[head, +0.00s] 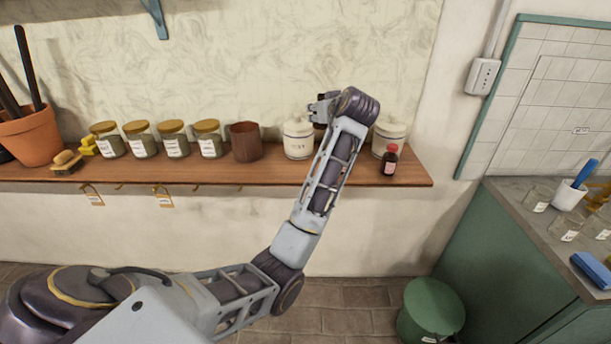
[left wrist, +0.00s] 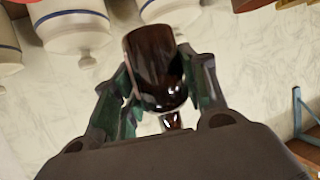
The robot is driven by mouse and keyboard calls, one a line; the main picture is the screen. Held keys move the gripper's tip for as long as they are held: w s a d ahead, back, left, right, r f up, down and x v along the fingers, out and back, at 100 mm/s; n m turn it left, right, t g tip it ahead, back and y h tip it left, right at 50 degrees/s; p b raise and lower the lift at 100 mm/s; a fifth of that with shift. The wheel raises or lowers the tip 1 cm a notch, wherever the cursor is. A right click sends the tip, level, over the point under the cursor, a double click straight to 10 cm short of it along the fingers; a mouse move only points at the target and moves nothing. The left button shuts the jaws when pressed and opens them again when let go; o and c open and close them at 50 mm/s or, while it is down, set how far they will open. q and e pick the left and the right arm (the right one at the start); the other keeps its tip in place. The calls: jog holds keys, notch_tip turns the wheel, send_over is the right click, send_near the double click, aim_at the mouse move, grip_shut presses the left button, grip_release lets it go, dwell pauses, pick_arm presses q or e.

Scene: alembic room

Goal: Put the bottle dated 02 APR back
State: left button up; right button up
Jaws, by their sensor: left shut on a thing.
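My left gripper (head: 320,109) is raised above the shelf (head: 270,172), in front of the wall. In the left wrist view its fingers (left wrist: 157,75) are closed around a dark brown glossy bottle (left wrist: 155,60). That picture looks turned over, with the bottle's narrow end toward the bottom. My right gripper is not in view.
White lidded jars (head: 298,141) (head: 389,134) stand on the shelf near my forearm. Left of them are a brown pot (head: 245,142) and several gold-lidded glass jars (head: 173,141). Bare shelf shows right of the small bottle. A counter (head: 545,215) with glassware stands at the right.

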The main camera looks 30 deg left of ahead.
pick_arm(q)
jog(key=s+a+f+n+g+y, duration=0.2)
jog(key=s+a+f+n+g, duration=0.1)
jog(key=f, duration=0.2)
jog(key=shift+s+f, duration=0.3)
jog(key=shift+s, duration=0.05)
notch_tip(320, 180, down, 6)
jog(key=shift+f, duration=0.1)
dwell(0.5)
jog(key=shift+f+p, duration=0.3)
jog(key=shift+f, duration=1.65)
